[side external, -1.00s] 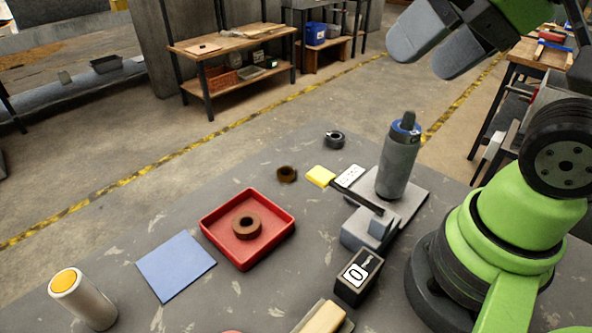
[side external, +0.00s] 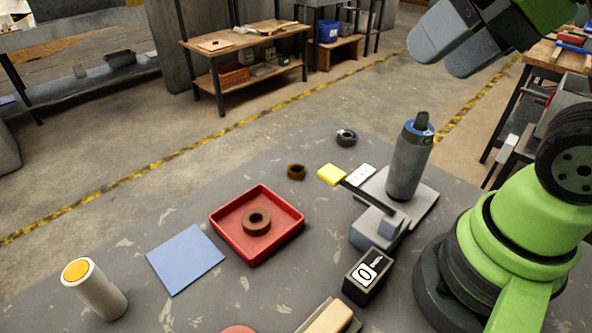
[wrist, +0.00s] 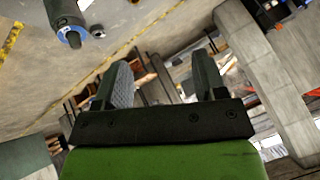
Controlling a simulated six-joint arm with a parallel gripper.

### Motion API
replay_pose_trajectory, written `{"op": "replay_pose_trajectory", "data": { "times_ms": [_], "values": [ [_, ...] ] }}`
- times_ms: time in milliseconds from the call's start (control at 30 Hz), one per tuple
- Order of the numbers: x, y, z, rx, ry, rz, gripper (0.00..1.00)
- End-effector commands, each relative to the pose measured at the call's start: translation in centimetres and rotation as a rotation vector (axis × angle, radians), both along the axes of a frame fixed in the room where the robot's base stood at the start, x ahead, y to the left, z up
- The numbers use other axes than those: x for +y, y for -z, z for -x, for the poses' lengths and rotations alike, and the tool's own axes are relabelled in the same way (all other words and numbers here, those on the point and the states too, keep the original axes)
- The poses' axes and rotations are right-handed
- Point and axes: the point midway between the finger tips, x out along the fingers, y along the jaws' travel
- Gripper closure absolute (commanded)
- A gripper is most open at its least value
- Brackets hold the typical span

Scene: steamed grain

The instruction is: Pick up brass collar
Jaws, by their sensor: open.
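A small dark yellow-brown ring (side external: 296,175), which looks like the brass collar, lies on the grey table behind the red tray. A thicker red-brown ring (side external: 256,229) lies flat inside the red tray (side external: 285,236). My gripper (side external: 446,58) is high at the upper right, well above the table and apart from both rings. Its two grey fingers are apart with nothing between them. In the wrist view, my gripper (wrist: 160,78) also shows open and empty, and neither brown ring is visible there.
A grey bottle (side external: 407,165) with a blue top stands on a plate at right. A black ring (side external: 347,142), yellow-tipped lever (side external: 332,175), black box (side external: 367,276), blue square (side external: 186,260) and yellow-topped cylinder (side external: 96,290) lie around the tray.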

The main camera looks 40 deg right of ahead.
Motion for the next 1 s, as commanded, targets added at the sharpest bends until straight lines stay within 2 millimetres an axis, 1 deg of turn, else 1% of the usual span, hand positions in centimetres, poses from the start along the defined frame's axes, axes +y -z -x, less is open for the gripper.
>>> {"op": "replay_pose_trajectory", "data": {
  "times_ms": [167, 267, 367, 467, 500, 567, 600, 667, 700, 767, 800, 867, 900, 967, 1000],
  "values": [
    [0.0, 0.0, 0.0, 0.001, 0.002, -0.002, 0.35],
    [-0.1, -0.1, -0.7, 0.024, 0.042, -0.026, 0.35],
    [-0.2, -0.2, -2.4, 0.083, 0.157, -0.093, 0.35],
    [-0.6, 0.0, -5.3, 0.171, 0.343, -0.193, 0.35],
    [-0.7, 0.3, -6.6, 0.207, 0.431, -0.237, 0.35],
    [-1.0, 0.9, -8.7, 0.259, 0.565, -0.299, 0.35],
    [-1.2, 1.5, -10.0, 0.293, 0.656, -0.339, 0.35],
    [-1.4, 2.6, -12.0, 0.34, 0.793, -0.395, 0.35],
    [-1.6, 3.5, -13.2, 0.369, 0.887, -0.43, 0.35],
    [-1.9, 5.1, -15.1, 0.412, 1.03, -0.479, 0.35],
    [-2.2, 6.2, -16.2, 0.436, 1.125, -0.51, 0.35],
    [-2.5, 8.2, -17.8, 0.471, 1.27, -0.553, 0.35],
    [-2.7, 9.7, -18.8, 0.492, 1.368, -0.58, 0.35],
    [-3.0, 11.9, -20.1, 0.517, 1.51, -0.616, 0.35],
    [-3.2, 13.4, -20.8, 0.53, 1.601, -0.638, 0.35]
  ]
}}
